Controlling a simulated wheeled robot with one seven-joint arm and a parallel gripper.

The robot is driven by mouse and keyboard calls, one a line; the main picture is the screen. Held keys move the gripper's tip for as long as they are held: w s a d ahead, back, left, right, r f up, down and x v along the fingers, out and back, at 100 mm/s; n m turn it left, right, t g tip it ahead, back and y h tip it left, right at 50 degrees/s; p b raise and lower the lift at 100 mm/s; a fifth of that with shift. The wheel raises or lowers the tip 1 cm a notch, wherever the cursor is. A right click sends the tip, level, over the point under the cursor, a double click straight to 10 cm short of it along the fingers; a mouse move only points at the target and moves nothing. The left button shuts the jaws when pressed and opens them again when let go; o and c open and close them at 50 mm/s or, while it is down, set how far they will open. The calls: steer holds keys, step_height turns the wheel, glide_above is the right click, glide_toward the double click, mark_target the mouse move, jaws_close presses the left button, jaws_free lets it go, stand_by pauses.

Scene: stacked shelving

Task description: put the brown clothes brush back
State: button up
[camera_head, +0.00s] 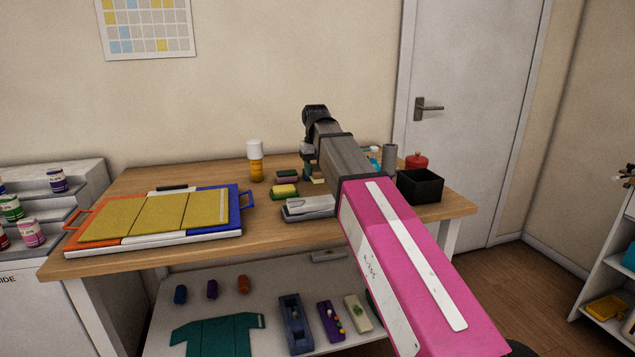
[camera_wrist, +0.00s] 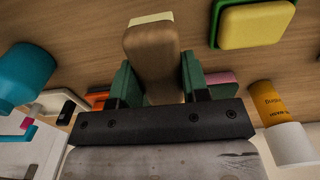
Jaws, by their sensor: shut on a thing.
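My gripper (camera_wrist: 157,78) is shut on the brown clothes brush (camera_wrist: 152,70), with its green fingers on either side of it. The brush has a brown body and a pale cream end face toward the top of the wrist view. In the head view, my gripper (camera_head: 311,172) is low over the back middle of the wooden table (camera_head: 140,182). The arm hides most of the brush there. I cannot tell whether the brush touches the tabletop.
A yellow and green sponge (camera_head: 284,191), a grey stapler-like thing (camera_head: 308,208) and an orange bottle (camera_head: 255,164) stand left of or near my gripper. A black box (camera_head: 420,186) and red jar (camera_head: 416,161) are at right. A board (camera_head: 160,218) fills the table's left.

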mark_target(318, 191)
steer(key=shift+w+d+f, duration=0.2)
steer(key=shift+d+f, duration=0.1)
steer(key=shift+d, duration=0.05)
steer(key=shift+f, duration=1.95)
steer(key=o, duration=1)
steer(key=shift+f, duration=0.1)
steer(key=shift+c, duration=0.2)
step_height(318, 191, up, 11)
steer(key=shift+r, duration=0.65)
